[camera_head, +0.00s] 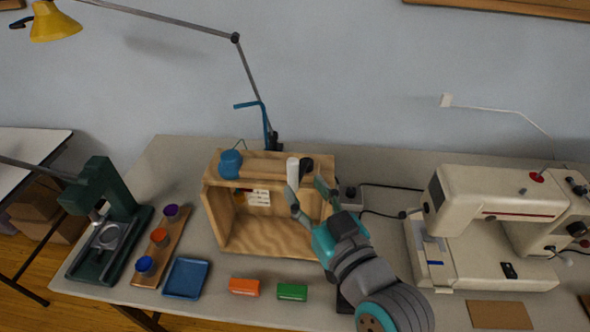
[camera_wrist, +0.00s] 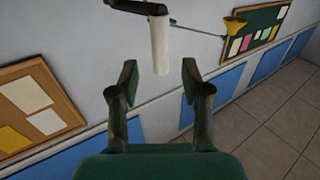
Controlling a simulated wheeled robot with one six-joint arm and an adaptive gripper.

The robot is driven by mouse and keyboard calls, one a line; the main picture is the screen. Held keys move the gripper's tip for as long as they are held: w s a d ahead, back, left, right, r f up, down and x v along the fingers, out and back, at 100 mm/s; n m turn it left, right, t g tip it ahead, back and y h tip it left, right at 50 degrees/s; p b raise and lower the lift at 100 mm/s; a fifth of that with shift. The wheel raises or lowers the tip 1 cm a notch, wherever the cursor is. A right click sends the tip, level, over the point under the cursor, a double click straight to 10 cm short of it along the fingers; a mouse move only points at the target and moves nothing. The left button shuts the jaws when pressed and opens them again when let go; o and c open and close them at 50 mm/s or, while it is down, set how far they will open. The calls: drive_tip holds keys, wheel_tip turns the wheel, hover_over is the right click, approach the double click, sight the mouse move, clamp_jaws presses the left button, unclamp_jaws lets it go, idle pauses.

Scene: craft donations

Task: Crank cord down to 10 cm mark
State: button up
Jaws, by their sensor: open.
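An open-fronted wooden box (camera_head: 265,240) stands mid-table with a blue rounded piece (camera_head: 230,163) on top. A crank with a white cylindrical grip (camera_head: 292,171) and a dark arm (camera_head: 307,164) is at the box's top right. In the wrist view the white grip (camera_wrist: 159,45) hangs from the dark crank arm (camera_wrist: 138,6). My gripper (camera_head: 309,194) is open in front of the box's right part. In the wrist view its fingers (camera_wrist: 158,82) are spread, with the grip's end appearing between their tips; contact is not clear. Small white labels (camera_head: 259,197) show inside; their marks are unreadable. The cord is not clearly visible.
A sewing machine (camera_head: 500,205) stands at right. A green press (camera_head: 105,205), a wooden strip with small cups (camera_head: 160,245) and a blue tray (camera_head: 187,278) are at left. Orange (camera_head: 244,287) and green (camera_head: 292,292) blocks lie in front of the box. A yellow lamp (camera_head: 54,22) arches above.

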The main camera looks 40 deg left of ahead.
sight(295, 176)
drive_tip(key=shift+x, duration=2.95)
clamp_jaws()
